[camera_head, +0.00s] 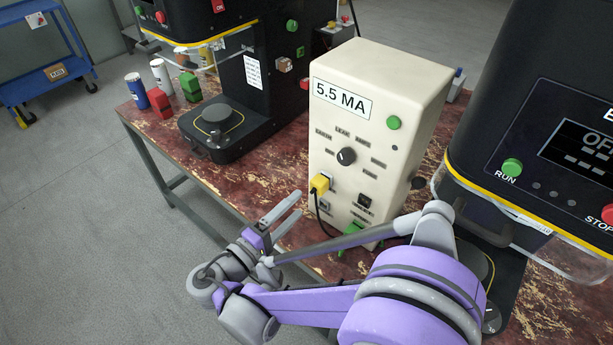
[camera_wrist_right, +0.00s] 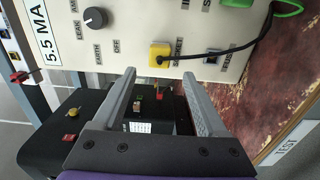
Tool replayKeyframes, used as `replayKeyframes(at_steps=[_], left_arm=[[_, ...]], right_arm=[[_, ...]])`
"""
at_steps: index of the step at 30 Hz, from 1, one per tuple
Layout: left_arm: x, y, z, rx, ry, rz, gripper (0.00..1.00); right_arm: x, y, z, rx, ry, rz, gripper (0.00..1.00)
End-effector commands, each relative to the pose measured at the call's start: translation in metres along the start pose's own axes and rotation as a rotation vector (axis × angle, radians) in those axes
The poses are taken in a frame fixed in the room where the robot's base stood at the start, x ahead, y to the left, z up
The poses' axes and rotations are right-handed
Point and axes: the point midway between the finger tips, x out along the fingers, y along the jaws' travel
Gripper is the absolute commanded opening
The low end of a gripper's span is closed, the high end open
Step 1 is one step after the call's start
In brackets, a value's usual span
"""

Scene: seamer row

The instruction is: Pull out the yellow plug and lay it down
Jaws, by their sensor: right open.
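The yellow plug (camera_head: 319,184) sits in a socket on the front of the cream tester box (camera_head: 375,75) marked 5.5 MA. A black cord runs down from it. My right gripper (camera_head: 291,205) is open and empty, in front of the box and just left of and below the plug in the head view. In the right wrist view the plug (camera_wrist_right: 160,54) shows just beyond the gap between the open fingertips (camera_wrist_right: 160,74), apart from both fingers. The cord leads right there, towards a green part (camera_wrist_right: 285,7). My left gripper is not in view.
Black seamers stand left (camera_head: 245,75) and right (camera_head: 550,130) of the box. A red block (camera_head: 159,103), a green block (camera_head: 190,87) and cans (camera_head: 136,90) stand at the table's left end. The worn red tabletop (camera_head: 265,178) is bare left of the box.

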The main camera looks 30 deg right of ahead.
Motion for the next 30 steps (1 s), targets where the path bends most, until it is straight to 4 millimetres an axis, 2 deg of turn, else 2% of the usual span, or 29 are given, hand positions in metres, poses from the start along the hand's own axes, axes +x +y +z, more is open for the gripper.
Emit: replayKeyframes(at_steps=[9, 14, 30], left_arm=[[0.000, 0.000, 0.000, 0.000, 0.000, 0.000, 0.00], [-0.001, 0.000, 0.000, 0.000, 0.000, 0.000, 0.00], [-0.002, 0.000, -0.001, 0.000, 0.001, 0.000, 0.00]], right_arm=[[0.001, 0.000, 0.000, 0.000, 0.000, 0.000, 0.75], [0.009, 0.000, 0.000, 0.000, -0.001, 0.000, 0.75], [0.079, 0.000, 0.001, 0.000, -0.003, 0.000, 0.75]])
